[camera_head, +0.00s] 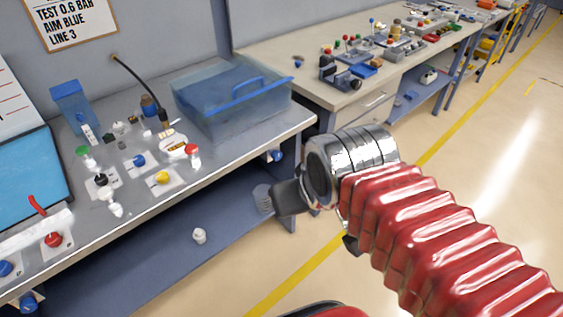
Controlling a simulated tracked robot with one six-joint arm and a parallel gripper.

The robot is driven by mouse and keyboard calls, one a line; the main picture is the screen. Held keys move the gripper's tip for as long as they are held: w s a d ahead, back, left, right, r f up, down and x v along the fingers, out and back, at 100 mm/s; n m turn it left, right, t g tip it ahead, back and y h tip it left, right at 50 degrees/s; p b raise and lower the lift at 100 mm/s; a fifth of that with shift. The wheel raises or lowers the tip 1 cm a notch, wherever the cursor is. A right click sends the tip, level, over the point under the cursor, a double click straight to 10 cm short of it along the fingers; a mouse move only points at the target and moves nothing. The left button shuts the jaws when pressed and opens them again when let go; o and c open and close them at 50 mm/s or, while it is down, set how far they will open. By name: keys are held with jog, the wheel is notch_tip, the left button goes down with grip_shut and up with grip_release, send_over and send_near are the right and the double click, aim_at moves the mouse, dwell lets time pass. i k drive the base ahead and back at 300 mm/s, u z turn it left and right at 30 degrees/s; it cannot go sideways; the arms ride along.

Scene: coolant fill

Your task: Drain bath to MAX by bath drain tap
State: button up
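The bath is probably the translucent blue tank (213,117) at the right end of the near bench. Its liquid level and any MAX mark cannot be read from here. A small blue tap (276,155) sits just below the bench's front edge near its right corner; it may be the bath drain tap. My gripper (268,199) is at the end of my red-sleeved arm, pointing left, below and apart from that blue tap. Its fingers are small and partly hidden by my wrist, so their opening is unclear. I see nothing clearly held.
The bench (215,160) carries a black hose (135,75), a blue container (72,105) and several coloured knobs. A white cup-like item (199,236) stands on the lower shelf (165,262). A second workbench (300,50) stands behind. The floor to the right is clear.

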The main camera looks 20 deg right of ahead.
aim_at(276, 155)
jog(key=z, duration=0.25)
jog(key=i, duration=1)
jog(key=z, duration=0.75)
jog(key=k, duration=0.65)
jog(key=u, duration=0.05)
